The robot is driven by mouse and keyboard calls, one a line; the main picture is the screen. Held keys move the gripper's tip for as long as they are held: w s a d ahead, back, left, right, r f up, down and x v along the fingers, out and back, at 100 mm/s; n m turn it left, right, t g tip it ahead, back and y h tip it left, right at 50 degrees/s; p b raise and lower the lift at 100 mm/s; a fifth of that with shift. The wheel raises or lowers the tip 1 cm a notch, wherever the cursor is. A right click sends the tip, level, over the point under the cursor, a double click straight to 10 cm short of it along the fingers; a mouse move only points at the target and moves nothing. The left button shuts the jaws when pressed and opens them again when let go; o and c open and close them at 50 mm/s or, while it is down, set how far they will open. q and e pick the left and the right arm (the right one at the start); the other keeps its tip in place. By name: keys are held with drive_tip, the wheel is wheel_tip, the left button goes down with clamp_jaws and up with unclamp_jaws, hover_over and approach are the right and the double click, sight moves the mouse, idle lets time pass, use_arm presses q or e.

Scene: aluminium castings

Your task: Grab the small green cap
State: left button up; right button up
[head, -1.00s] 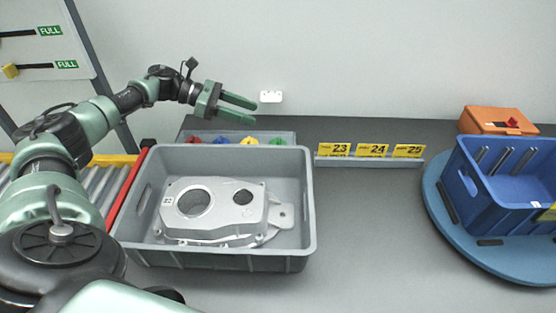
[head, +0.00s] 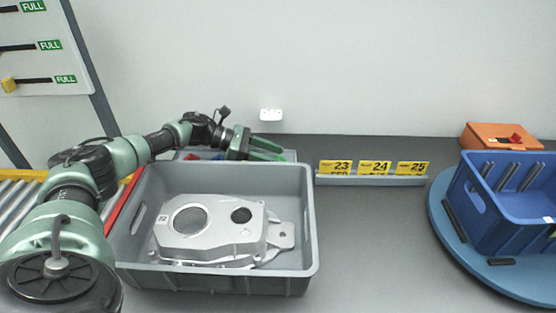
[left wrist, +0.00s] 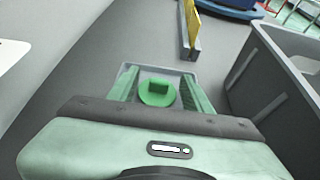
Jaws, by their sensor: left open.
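The small green cap (left wrist: 158,92) shows in the left wrist view, in the end of a shallow grey tray. It has a round base with a raised block on top. My left gripper (head: 280,151) is open, with green fingers pointing right over the tray behind the big grey crate. In the left wrist view its fingers stand to the left and right of the cap, with gaps between. In the head view I cannot make out the cap behind the fingers. My right gripper is not in view.
The grey crate (head: 310,225) holds an aluminium casting (head: 212,230) just in front of the tray (head: 291,155). A rail with yellow number cards (head: 374,168) stands to the right. A blue bin (head: 480,215) sits on a round blue turntable (head: 440,215). The table between is clear.

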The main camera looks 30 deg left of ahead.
use_arm(q)
clamp_jaws()
idle(0.3)
